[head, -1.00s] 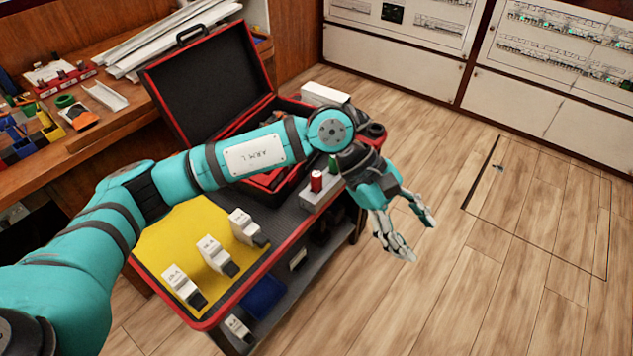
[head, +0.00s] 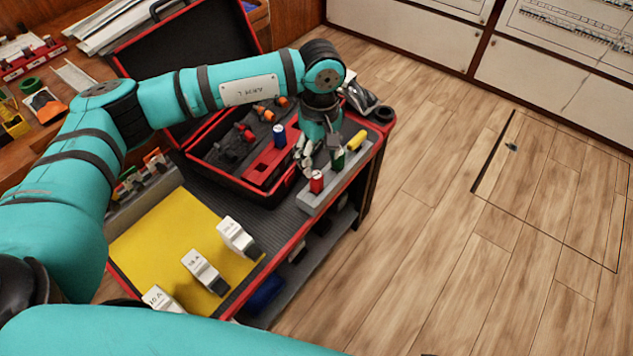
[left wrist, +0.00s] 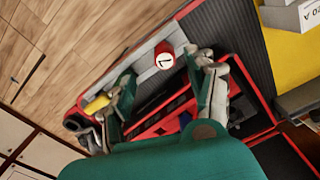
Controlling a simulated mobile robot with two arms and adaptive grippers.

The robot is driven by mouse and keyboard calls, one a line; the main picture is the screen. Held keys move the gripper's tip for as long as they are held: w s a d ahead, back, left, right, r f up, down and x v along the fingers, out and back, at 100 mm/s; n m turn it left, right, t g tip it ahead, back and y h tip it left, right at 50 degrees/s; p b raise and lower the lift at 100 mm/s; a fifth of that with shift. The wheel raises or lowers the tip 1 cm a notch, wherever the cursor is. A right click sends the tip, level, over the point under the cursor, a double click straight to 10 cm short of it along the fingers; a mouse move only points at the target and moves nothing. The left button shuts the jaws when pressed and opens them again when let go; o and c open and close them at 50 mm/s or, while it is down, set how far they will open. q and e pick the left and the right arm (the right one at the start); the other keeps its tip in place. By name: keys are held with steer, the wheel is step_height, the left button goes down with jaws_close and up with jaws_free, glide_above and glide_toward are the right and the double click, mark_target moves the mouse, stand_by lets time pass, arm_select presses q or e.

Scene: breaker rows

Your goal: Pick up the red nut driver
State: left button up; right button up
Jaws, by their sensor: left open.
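The red nut driver (head: 317,182) stands upright at the near end of a grey rack (head: 312,202) on the cart's right side. In the left wrist view the red nut driver (left wrist: 164,58) shows end-on, just beyond the space between the fingertips. My left gripper (head: 319,161) is open and empty, pointing down just behind the red handle, close to the green one. In the left wrist view the fingers of my left gripper (left wrist: 165,77) are spread apart. Whether a finger touches a handle cannot be told. My right gripper is not in view.
A green handle (head: 338,158) and a yellow handle (head: 356,140) are close by the gripper. An open black-and-red case (head: 213,172) with a blue handle (head: 279,135) lies behind. Several white breakers stand on a yellow mat (head: 160,235). The floor at right is clear.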

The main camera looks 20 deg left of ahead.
mark_target(317, 183)
arm_select(q)
step_height(317, 183, down, 4)
steer(key=f, duration=0.4)
steer(key=shift+s+a+f, duration=0.25)
steer(key=shift+s+f, duration=0.05)
steer(key=shift+f, duration=0.3)
steer(key=c, duration=0.7)
jaws_close()
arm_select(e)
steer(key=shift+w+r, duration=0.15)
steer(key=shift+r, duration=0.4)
